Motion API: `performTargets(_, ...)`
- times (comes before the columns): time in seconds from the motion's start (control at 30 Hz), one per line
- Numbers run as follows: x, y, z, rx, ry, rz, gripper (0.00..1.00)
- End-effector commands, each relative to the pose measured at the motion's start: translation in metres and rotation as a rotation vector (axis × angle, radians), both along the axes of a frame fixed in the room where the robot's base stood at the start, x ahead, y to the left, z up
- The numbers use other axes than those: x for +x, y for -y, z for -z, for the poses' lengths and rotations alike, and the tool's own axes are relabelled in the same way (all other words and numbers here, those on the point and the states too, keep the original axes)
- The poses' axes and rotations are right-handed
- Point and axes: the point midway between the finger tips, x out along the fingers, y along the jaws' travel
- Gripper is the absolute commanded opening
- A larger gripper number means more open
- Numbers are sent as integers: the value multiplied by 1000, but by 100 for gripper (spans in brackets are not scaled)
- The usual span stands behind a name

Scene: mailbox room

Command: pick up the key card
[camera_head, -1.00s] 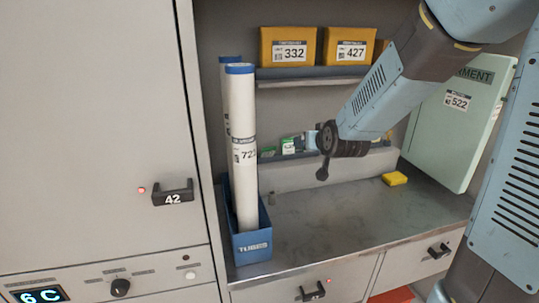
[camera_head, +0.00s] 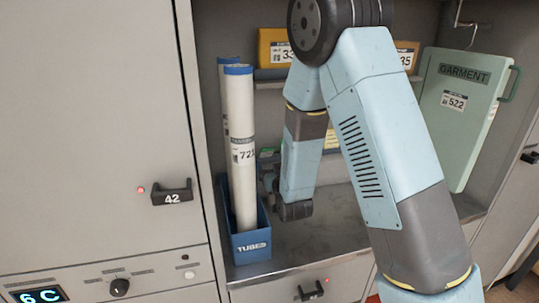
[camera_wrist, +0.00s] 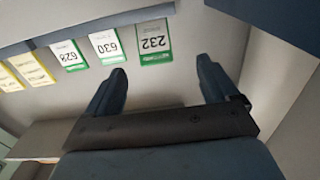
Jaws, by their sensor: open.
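Several flat numbered cards stand in a row in the wrist view. The nearest to my jaws is a white card with a green edge marked 232 (camera_wrist: 153,42). Beside it are green-edged cards 630 (camera_wrist: 107,46) and 628 (camera_wrist: 69,56), then yellow-edged cards (camera_wrist: 30,68). I cannot tell which of them is the key card. My gripper (camera_wrist: 160,67) is open and empty. Card 232 shows beyond the gap between its fingers, apparently not touched. In the head view my arm hides most of the card row and the gripper's fingers are not clear.
A blue tube bin (camera_head: 250,245) with tall white tubes (camera_head: 240,145) stands left of my wrist. Yellow boxes (camera_head: 273,48) sit on the upper shelf. A pale green garment case (camera_head: 460,115) leans at the right. The grey counter (camera_head: 325,235) shows bare in front.

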Motion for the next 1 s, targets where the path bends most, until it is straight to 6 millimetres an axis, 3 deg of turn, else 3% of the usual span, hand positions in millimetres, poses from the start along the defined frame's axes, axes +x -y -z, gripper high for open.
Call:
performTargets(0.4, 65, -16, 0, 1, 0, 4, 87)
performTargets(0.73, 86, -19, 3, 0, -1, 4, 87)
performTargets(1.0, 121, -24, 9, 0, 0, 3, 87)
